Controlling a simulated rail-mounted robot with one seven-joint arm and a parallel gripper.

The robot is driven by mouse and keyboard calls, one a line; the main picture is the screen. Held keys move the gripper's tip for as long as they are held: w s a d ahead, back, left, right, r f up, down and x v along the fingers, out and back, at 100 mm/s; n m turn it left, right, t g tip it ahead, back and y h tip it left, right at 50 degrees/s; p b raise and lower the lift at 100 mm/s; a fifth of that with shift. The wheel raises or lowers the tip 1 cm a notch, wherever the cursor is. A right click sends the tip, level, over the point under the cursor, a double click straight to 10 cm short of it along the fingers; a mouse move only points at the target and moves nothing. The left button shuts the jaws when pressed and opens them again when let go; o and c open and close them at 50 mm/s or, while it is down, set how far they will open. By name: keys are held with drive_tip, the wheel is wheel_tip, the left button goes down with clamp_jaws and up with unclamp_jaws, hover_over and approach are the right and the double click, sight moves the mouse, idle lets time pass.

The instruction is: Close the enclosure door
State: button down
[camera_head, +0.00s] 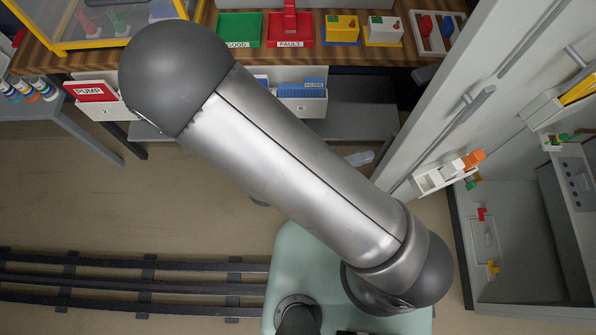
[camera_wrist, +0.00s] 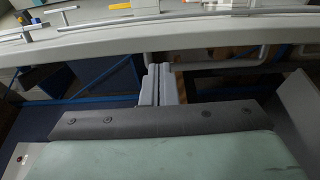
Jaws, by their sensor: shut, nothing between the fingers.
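A tall grey enclosure (camera_head: 508,228) stands at the right in the head view, with its interior showing. A long pale grey panel (camera_head: 440,62), which looks like its door, stands swung out at a slant with a bar handle (camera_head: 462,112). In the wrist view a grey panel (camera_wrist: 215,33) with metal rails, probably the same door, crosses the top. My gripper (camera_wrist: 159,78) is shut and empty just below that panel's edge in the picture; I cannot tell whether they touch.
A wooden bench (camera_head: 200,50) at the back holds a green tray (camera_head: 239,29), a red tray (camera_head: 290,42) and a yellow-framed clear case (camera_head: 75,44). Small coloured parts sit on a white holder (camera_head: 432,180) by the panel. Floor rails (camera_head: 150,273) run left. Open floor (camera_head: 110,205) lies left.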

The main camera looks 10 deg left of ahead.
drive_tip(key=b+v, duration=0.1)
drive_tip(key=v, duration=1.4)
drive_tip(key=shift+b, duration=0.35)
